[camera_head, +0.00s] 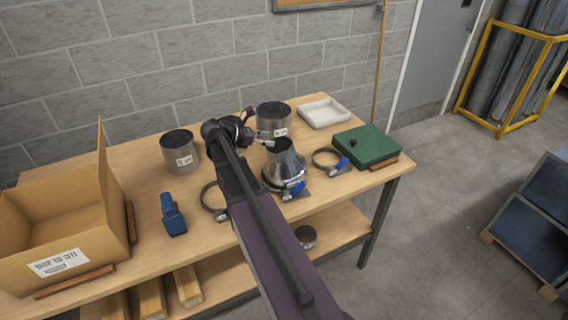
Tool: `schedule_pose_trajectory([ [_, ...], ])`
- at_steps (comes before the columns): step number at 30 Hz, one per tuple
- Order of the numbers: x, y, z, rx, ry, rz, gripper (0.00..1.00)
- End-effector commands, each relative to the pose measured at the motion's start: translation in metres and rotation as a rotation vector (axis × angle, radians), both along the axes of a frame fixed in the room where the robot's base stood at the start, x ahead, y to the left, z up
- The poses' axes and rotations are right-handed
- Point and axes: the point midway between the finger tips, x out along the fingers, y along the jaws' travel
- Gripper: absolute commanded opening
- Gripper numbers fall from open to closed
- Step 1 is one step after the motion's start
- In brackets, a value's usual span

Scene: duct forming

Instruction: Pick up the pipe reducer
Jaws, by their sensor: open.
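The pipe reducer (287,168) is a shiny metal cone, wide at the bottom and narrow at the top. It stands upright on the wooden workbench (150,185), right of my arm. My gripper (268,138) is open, just above and to the left of the reducer's narrow top rim. It appears to hold nothing. I cannot tell whether a finger touches the rim. My arm passes in front of the bench and hides part of it left of the reducer.
Metal pipe pieces stand behind the reducer (272,114) and to the left (180,154). Blue-handled ring clamps lie right (326,157) and left (212,200) of it. A green case (366,145), white tray (323,113), blue tool (172,214) and open cardboard box (95,225) are also there.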

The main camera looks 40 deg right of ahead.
Motion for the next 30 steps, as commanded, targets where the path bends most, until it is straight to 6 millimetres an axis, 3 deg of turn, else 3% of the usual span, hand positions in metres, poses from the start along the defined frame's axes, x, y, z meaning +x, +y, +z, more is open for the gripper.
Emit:
schedule_pose_trajectory([
  [15, -0.014, -0.042, -0.018, 0.000, 0.000, 0.000, 0.65],
  [30, -0.015, -0.044, -0.018, 0.000, 0.000, 0.001, 0.65],
])
